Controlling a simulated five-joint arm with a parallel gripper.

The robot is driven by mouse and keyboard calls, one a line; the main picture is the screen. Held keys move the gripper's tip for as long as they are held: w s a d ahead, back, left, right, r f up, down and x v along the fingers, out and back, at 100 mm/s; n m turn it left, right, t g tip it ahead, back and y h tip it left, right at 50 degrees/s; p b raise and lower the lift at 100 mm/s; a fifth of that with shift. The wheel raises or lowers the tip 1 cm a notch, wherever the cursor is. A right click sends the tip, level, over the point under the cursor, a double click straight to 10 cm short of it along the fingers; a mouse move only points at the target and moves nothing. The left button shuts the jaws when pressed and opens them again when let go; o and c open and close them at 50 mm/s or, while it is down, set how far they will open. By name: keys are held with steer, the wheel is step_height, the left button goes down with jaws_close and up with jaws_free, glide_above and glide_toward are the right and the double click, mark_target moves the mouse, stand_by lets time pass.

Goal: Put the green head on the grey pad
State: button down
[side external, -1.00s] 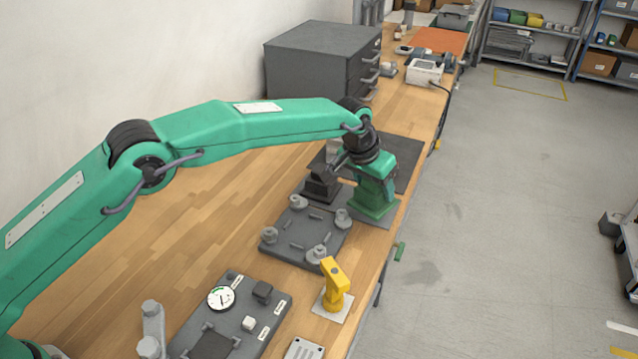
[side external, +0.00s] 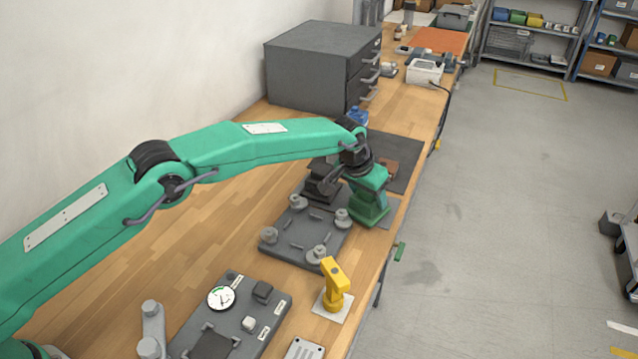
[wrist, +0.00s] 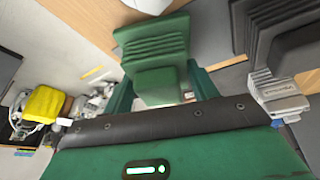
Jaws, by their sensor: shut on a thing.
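The green head (side external: 369,209) is a dark green block with ribs. In the side view it is upright at the lower end of my gripper (side external: 366,186). In the wrist view the ribbed head (wrist: 153,45) is between my two green fingers, which are shut on it. The grey pad (side external: 391,211) lies on the wooden bench by its right edge. The head is over the pad and hides much of it. I cannot tell whether the head's underside touches the pad.
A black ribbed block (side external: 322,187) stands close to the left of the head. A dark plate with several round posts (side external: 290,238) lies in front. A yellow part (side external: 334,287) stands nearer. A dark mat (side external: 406,150) and grey drawer cabinet (side external: 315,65) are behind.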

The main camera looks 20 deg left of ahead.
steer(key=shift+f, duration=0.2)
steer(key=shift+f, duration=0.15)
steer(key=shift+c, duration=2.2)
jaws_free()
steer(key=shift+f, duration=0.1)
steer(key=shift+v, duration=0.95)
steer(key=v, duration=1)
steer(key=shift+r, duration=0.25)
